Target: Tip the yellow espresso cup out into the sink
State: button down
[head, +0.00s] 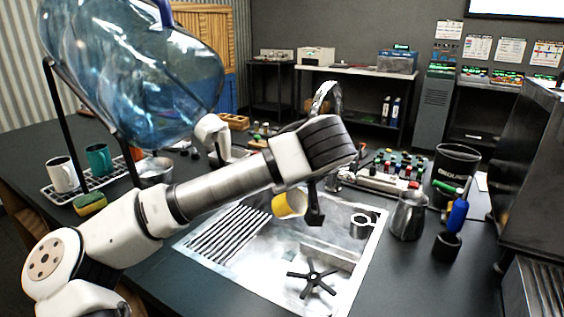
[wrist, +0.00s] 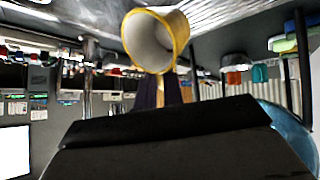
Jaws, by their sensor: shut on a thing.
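The yellow espresso cup (head: 288,205) is held above the sink (head: 232,262) in the head view, tilted well over on its side. In the wrist view the cup (wrist: 178,22) shows its round mouth and pale inside; I see no liquid in it or falling from it. My gripper (head: 312,208) is shut on the cup, and its dark fingers (wrist: 160,88) meet the cup at its near side in the wrist view. Part of the cup is hidden behind the fingers in the head view. The sink has a ribbed drainer at left and a basin at right.
In the basin lie a black star-shaped part (head: 312,280) and a metal ring-like piece (head: 362,225). A steel pitcher (head: 409,215) and a black bin (head: 455,170) stand to the right. Mugs on a rack (head: 62,174), a sponge (head: 90,204) and a large blue bottle (head: 135,80) are at left.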

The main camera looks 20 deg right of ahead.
jog(key=shift+r+p, duration=0.1)
jog(key=shift+p, duration=0.2)
jog(key=w+a+g+h+p, duration=0.1)
jog(key=g+p, duration=0.1)
jog(key=p, duration=0.1)
jog(key=w+n+g+h+p, duration=0.1)
jog(key=g+p, duration=0.1)
jog(key=p, duration=0.1)
jog(key=shift+w+a+r+p, duration=0.1)
jog(key=shift+w+a+p, duration=0.05)
jog(key=shift+a+p, duration=0.2)
jog(key=shift+w+a+f+n+g+h+b, duration=0.3)
jog(key=shift+w+f+g+h, duration=0.05)
jog(key=shift+f+g+h, duration=0.25)
jog(key=shift+w+a+f+n+g+h+b, duration=0.25)
jog(key=shift+w+f+n+g+h+b, duration=0.15)
jog(key=shift+f+g, duration=0.2)
jog(key=shift+w+a+f+n+g+h+b, duration=0.2)
jog(key=shift+w+a+f+g+h, duration=0.1)
jog(key=shift+f+g+h, duration=0.25)
